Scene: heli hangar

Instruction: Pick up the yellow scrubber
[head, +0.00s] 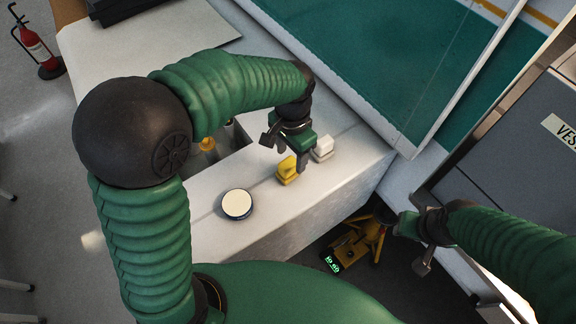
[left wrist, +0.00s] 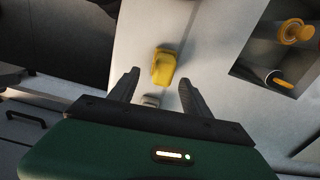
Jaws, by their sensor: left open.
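The yellow scrubber (head: 287,169) stands on the white counter (head: 330,185), near its front edge. My left gripper (head: 287,148) is above and just behind it in the head view, pointing down, and looks apart from it. In the left wrist view the scrubber (left wrist: 164,67) lies ahead of and between the two open fingers (left wrist: 157,88), with nothing held. A small white block (head: 322,148) stands right of the scrubber, and a whitish object (left wrist: 151,101) shows between the fingers in the wrist view. My right gripper (head: 418,243) is low at the right; its jaws are unclear.
A round cream-topped container (head: 237,204) stands left of the scrubber. A recess in the counter holds a yellow item (head: 206,143), which also shows in the wrist view (left wrist: 296,31). A green panel (head: 370,60) rises behind. A yellow device (head: 352,250) sits below the counter.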

